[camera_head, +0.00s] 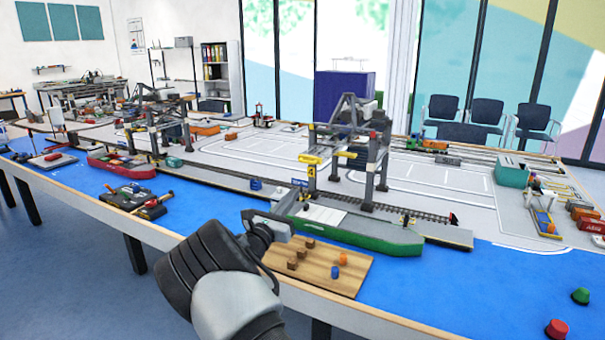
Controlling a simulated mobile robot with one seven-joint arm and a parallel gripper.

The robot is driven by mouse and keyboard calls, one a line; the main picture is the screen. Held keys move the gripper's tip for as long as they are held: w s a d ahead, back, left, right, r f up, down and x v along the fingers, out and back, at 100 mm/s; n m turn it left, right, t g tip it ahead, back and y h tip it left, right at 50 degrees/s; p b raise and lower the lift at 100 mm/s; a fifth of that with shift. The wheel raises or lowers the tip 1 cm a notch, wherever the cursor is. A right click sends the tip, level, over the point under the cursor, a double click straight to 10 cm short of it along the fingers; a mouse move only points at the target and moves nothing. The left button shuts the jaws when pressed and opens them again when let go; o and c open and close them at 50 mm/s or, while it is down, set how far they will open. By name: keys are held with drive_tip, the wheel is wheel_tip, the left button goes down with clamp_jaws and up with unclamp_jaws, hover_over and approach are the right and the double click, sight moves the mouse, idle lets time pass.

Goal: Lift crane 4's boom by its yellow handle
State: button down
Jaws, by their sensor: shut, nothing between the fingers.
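A grey gantry crane (373,150) stands on the quay at the centre, with a yellow bar (310,158) on its near left side. A small yellow plate (311,171) below it bears what looks like a 3. A second gantry crane (160,118) stands farther left and back, with small yellow parts on it. I cannot read a 4 on either crane, and cannot tell which is crane 4 or which yellow part is its handle. My gripper (282,229) is shut and empty, in front of the green ship, left of and lower than the centre crane's yellow bar in the picture.
A green-hulled ship (360,236) lies before the centre crane. A wooden board (335,281) with brown blocks and small cylinders lies below my gripper. A red-hulled ship (122,164) lies left. Blue table surface (440,290) is clear at right, except for red and green buttons.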

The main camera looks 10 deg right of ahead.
drive_tip(key=w+d+r+b, duration=0.2)
drive_tip(key=w+d+r, duration=0.2)
drive_tip(key=w+r, duration=0.1)
drive_tip(key=shift+w+d+r, duration=0.25)
drive_tip(key=shift+w+r, duration=0.05)
drive_tip(key=shift+w, duration=0.2)
idle(0.3)
drive_tip(key=shift+r, duration=0.1)
